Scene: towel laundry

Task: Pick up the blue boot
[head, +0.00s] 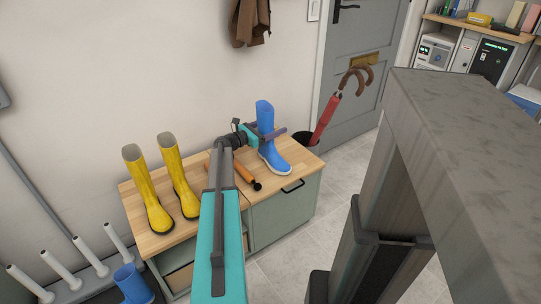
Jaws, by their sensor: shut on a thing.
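A blue boot (266,121) stands upright on the right part of a wooden-topped cabinet (142,196) in the head view. Its toe points to the lower right. My gripper (261,133) is shut on the boot's shaft, reaching it from the left. From this view I cannot tell whether the sole touches the wood. A second blue boot (133,285) shows at the lower left edge, lower than the cabinet top and partly cut off by the frame.
Two yellow boots (147,188) (178,176) stand on the cabinet's left part. A stand with white pegs (61,263) is at lower left. Red umbrella (325,115) and a dark bin (305,138) stand right of the cabinet. Open tiled floor (335,180) lies to the right.

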